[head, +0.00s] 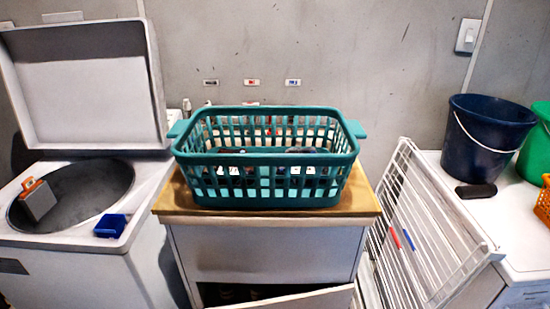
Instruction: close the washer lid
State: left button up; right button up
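The washer (85,262) stands at the left, a white top-loader with a dark round drum opening (85,190) in its top. Its lid (85,85) is a pale panel with a raised rim, standing up at the back and leaning near the wall. A grey block with an orange handle (38,200) is at the left edge of the opening. A small blue open box (110,226) is at the front right edge of the opening. Whether these two overhang the opening is hard to tell. Neither of my grippers is in view.
A teal laundry basket (268,190) stands on a wooden-topped cabinet (300,219) right of the washer. A white drying rack (425,235) leans against another white appliance, which bears a dark blue bucket (485,145), a green bucket (538,150) and a dark object (476,191).

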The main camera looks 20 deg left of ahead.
aim_at(71, 81)
jog(key=u, duration=1.9)
jog(key=i, duration=0.4)
jog(key=u, duration=0.05)
